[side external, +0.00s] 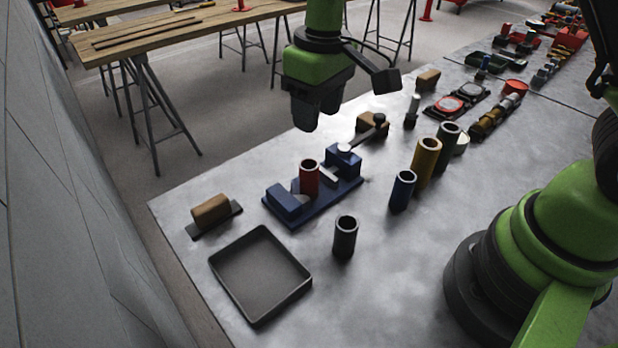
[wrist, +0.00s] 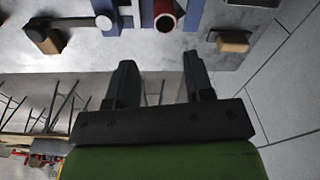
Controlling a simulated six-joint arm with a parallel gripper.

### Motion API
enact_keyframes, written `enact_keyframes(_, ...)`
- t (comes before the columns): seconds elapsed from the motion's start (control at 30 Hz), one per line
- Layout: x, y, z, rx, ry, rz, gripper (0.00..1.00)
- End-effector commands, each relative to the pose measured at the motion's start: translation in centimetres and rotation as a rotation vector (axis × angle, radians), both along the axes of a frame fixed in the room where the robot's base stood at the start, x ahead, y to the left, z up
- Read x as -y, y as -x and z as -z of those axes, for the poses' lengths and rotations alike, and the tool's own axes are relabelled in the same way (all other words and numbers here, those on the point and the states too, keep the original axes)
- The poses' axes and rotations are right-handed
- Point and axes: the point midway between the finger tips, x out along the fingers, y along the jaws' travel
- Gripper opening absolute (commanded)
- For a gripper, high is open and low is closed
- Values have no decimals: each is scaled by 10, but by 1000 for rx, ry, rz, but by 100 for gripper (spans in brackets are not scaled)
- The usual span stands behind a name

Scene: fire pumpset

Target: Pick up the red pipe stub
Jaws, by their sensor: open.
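The red pipe stub (side external: 309,178) stands upright in the blue vise-like fixture (side external: 318,204), between its two blue blocks. In the wrist view the red pipe stub (wrist: 166,14) shows its open round end at the top edge, and parts of the blue fixture (wrist: 191,12) lie beside it. My gripper (side external: 306,122) is above the table's far edge, higher than the stub and apart from it. In the wrist view the fingers of my gripper (wrist: 157,72) are spread, with nothing between them, and the stub lies beyond their tips.
A grey tray (side external: 262,318) lies in front, with a black pipe (side external: 345,238) beside it. Blue (side external: 402,190), yellow (side external: 427,163) and dark green (side external: 447,148) pipes stand to the right. A brown block (side external: 211,209) sits left of the fixture, and another brown block (side external: 372,126) behind it.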

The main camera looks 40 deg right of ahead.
Motion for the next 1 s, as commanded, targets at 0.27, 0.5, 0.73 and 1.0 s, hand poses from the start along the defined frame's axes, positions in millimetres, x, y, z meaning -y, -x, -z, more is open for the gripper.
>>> enact_keyframes(0.27,-6,-6,43,-52,27,-55,48)
enact_keyframes(0.5,-6,-6,74,-51,27,-54,48)
enact_keyframes(0.73,-9,-5,100,-52,26,-53,48)
enact_keyframes(1.0,-10,-6,128,-47,25,-51,48)
